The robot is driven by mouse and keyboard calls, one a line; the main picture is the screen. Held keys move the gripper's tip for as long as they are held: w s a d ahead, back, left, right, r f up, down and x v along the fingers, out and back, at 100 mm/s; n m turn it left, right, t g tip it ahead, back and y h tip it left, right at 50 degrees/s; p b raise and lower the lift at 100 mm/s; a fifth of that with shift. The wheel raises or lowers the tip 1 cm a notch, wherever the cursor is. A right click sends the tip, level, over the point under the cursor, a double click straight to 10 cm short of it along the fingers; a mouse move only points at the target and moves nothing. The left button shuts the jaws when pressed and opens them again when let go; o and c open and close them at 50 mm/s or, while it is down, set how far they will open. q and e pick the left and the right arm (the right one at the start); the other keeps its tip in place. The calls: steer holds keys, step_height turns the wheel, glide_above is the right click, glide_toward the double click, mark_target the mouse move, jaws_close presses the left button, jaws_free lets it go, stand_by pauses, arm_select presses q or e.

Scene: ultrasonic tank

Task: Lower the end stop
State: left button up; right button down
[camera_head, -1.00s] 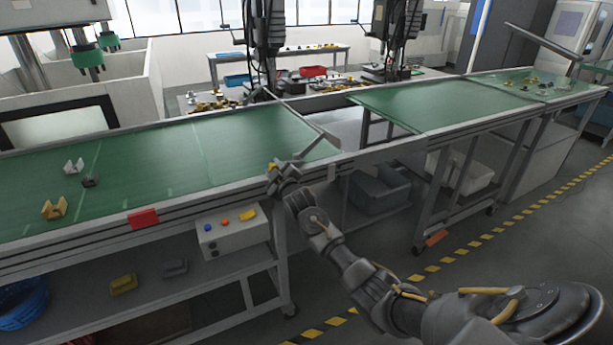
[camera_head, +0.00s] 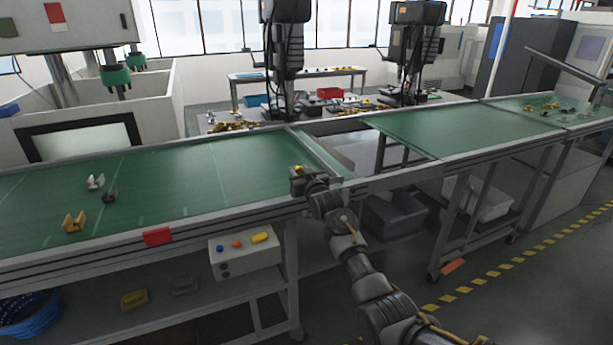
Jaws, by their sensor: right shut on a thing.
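The end stop (camera_head: 320,153) is a narrow bar across the right end of the left green conveyor belt (camera_head: 215,172). It lies low, close to the level of the belt. My right gripper (camera_head: 297,172) is at the near edge of the belt, just left of the bar's near end, with a small yellow part showing at its tip. It is shut, seemingly on the end stop's lever; the fingers and the grip itself are too small and covered to see clearly. My left gripper is not in view.
A gap separates this belt from the right green conveyor (camera_head: 455,130). Yellow and grey parts (camera_head: 74,222) lie on the left of the belt. A grey bin (camera_head: 395,217) stands under the gap.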

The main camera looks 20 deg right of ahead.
steer(key=shift+d+r, duration=0.1)
steer(key=shift+d, duration=0.05)
stand_by(0.3)
steer(key=c, duration=1.1)
jaws_free()
steer(key=shift+o, duration=0.2)
steer(key=s+b, duration=0.2)
steer(key=s, duration=0.8)
steer(key=shift+s+d, duration=0.3)
steer(key=shift+s, duration=0.1)
